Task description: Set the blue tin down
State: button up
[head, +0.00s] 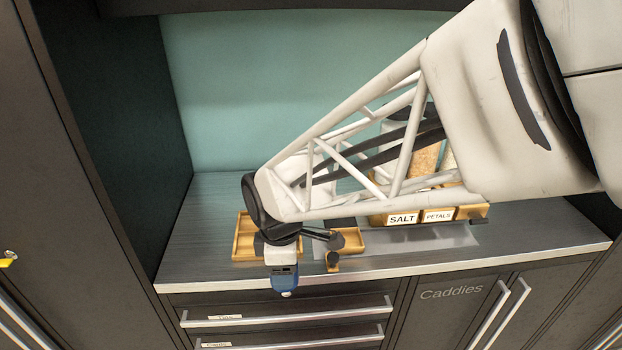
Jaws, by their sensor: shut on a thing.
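The blue tin (285,283) hangs below my gripper (282,268), which is shut on it. In the picture the tin overlaps the counter's front edge and the top drawer front. How far it is from the counter cannot be told from this one view. The fingertips are small and partly merge with the tin's darker top.
A wooden tray (241,250) lies on the grey counter (195,250), partly behind my wrist. Bins marked SALT (402,219) and PETALS (438,215) stand farther right. The counter's left part is bare.

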jog(key=s+d+m, duration=0.2)
jog(key=d+m, duration=0.2)
jog(key=d, duration=1.2)
jog(key=shift+s+d+r, duration=0.25)
jog(key=shift+r, duration=0.1)
jog(key=shift+w, duration=0.1)
send_near(348, 229)
jog(key=s+f, duration=0.1)
jog(key=s+a+f, duration=0.1)
jog(key=s+f, duration=0.1)
jog(key=shift+s, duration=0.1)
dwell(0.3)
jog(key=shift+f, duration=1.75)
jog(key=shift+f, duration=0.15)
